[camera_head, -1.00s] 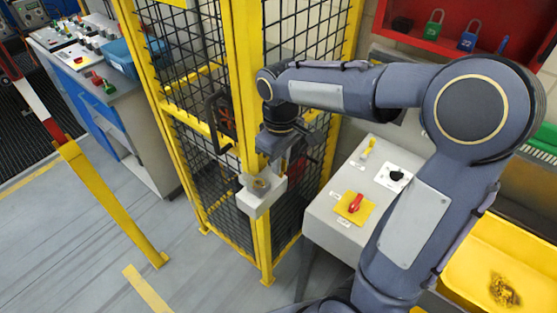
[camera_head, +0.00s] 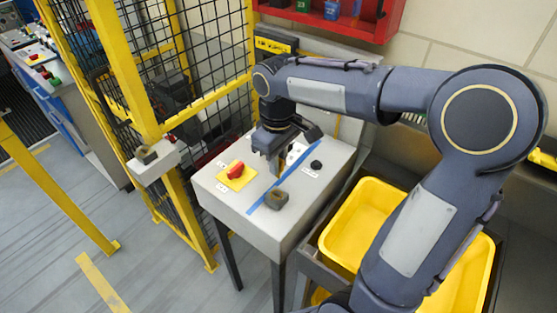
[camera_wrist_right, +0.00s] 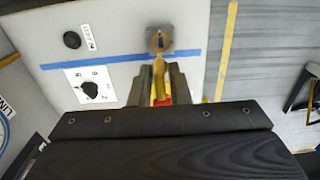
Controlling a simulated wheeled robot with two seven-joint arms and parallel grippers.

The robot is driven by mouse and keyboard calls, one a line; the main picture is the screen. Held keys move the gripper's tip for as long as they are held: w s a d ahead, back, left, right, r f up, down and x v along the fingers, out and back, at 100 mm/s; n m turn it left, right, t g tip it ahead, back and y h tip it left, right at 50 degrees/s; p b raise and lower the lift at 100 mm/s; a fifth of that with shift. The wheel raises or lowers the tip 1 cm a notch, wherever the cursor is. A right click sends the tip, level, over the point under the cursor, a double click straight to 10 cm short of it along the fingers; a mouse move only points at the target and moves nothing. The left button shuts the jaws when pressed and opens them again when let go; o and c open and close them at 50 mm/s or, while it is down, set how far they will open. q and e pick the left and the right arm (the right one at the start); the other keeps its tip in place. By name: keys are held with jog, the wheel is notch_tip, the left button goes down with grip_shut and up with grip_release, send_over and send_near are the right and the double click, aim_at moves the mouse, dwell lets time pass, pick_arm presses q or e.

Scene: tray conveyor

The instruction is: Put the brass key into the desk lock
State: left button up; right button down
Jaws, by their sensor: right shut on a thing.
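The desk lock is a small dark grey block (camera_head: 277,201) on the grey desk top, beside a blue tape line. My right gripper (camera_head: 273,166) is above the desk, behind the lock in the head view. It is shut on the brass key (camera_wrist_right: 159,76), whose end points toward the lock. In the wrist view the key's tip appears just below the lock's edge; I cannot tell whether they touch. The key is not distinguishable in the head view. My left gripper is out of view.
A red switch (camera_head: 235,170) on a yellow plate and a black knob (camera_head: 316,165) are on the desk. A white lock box (camera_head: 152,164) is on the yellow guard fence (camera_head: 132,82). A yellow bin (camera_head: 364,211) stands right of the desk.

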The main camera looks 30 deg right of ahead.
jog(key=shift+w+a, duration=0.15)
jog(key=shift+r, duration=0.1)
notch_tip(320, 180, down, 6)
jog(key=b, duration=0.4)
jog(key=shift+r, duration=0.2)
jog(key=shift+f, duration=0.2)
jog(key=shift+p, duration=0.3)
dwell(1.4)
jog(key=shift+f+b, duration=1.3)
jog(key=shift+f, duration=0.45)
